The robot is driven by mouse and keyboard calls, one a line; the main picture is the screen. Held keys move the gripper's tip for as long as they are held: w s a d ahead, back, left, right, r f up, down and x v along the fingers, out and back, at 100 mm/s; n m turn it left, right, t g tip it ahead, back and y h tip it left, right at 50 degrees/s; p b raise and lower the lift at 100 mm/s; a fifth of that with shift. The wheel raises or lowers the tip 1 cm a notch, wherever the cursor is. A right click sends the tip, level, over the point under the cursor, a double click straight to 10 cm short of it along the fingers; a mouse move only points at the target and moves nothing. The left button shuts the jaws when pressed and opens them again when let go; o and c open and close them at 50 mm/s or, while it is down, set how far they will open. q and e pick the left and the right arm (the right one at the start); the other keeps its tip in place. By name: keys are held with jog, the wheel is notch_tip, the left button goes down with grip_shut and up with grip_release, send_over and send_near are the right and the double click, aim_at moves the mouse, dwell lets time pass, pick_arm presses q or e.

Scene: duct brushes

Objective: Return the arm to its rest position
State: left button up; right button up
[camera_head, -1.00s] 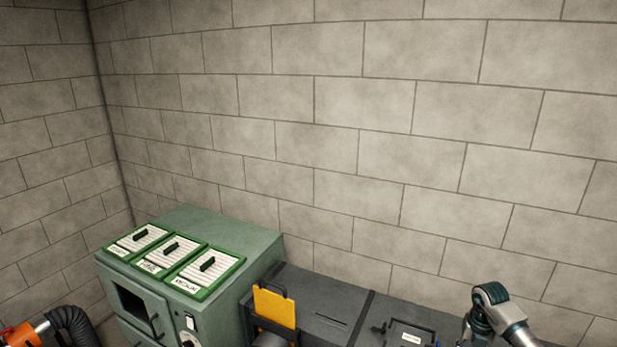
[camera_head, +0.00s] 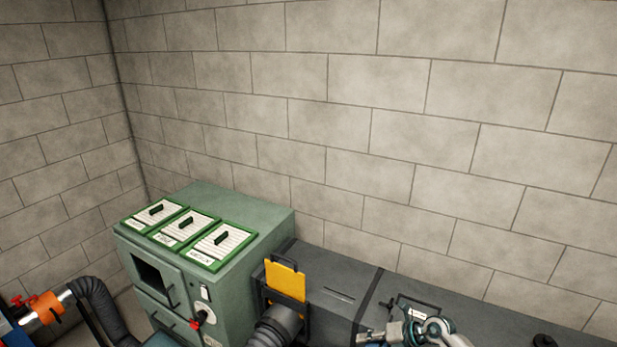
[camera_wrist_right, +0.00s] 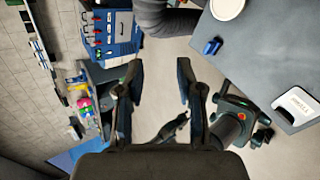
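My right arm (camera_head: 435,332) shows at the bottom right of the head view, with its silver and teal joints in front of the dark duct. Its gripper cannot be made out there. In the right wrist view my right gripper (camera_wrist_right: 158,85) has its two dark fingers wide apart, with nothing between them and floor beyond. My left gripper cannot be made out in either view.
A green cabinet (camera_head: 250,228) with several green-framed filter panels stands left. A dark duct (camera_head: 335,285) with a yellow plate (camera_head: 286,281) runs right along the block wall. A black hose (camera_head: 95,300) is at lower left. The wrist view shows a blue cabinet (camera_wrist_right: 122,35) and a grey surface (camera_wrist_right: 255,50).

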jog(key=s+a+r+m+t+y, duration=0.3)
jog(key=a+r+m+t+y, duration=0.35)
jog(key=a+m+t, duration=0.35)
jog(key=s+d+f+m+g+h, duration=0.1)
jog(key=s+d+f+m+h, duration=1.15)
jog(key=m+h, duration=0.6)
jog(key=s+d+f+m+g+y, duration=0.1)
jog(key=s+f+m+g, duration=0.1)
jog(key=s+f+g, duration=0.6)
jog(key=s+f+m+g+y, duration=0.1)
jog(key=s+f+m, duration=0.15)
jog(key=s, duration=0.95)
notch_tip(320, 180, down, 32)
jog(key=s+n+g+b, duration=0.1)
jog(key=s+g+b, duration=0.1)
jog(key=s+b, duration=0.15)
jog(key=s+d+f+b, duration=0.2)
jog(key=s+d+f, duration=0.1)
jog(key=s+f, duration=1.2)
jog(key=shift+s+d+f+g, duration=0.2)
jog(key=shift+s+f+g, duration=0.2)
jog(key=shift+f, duration=0.1)
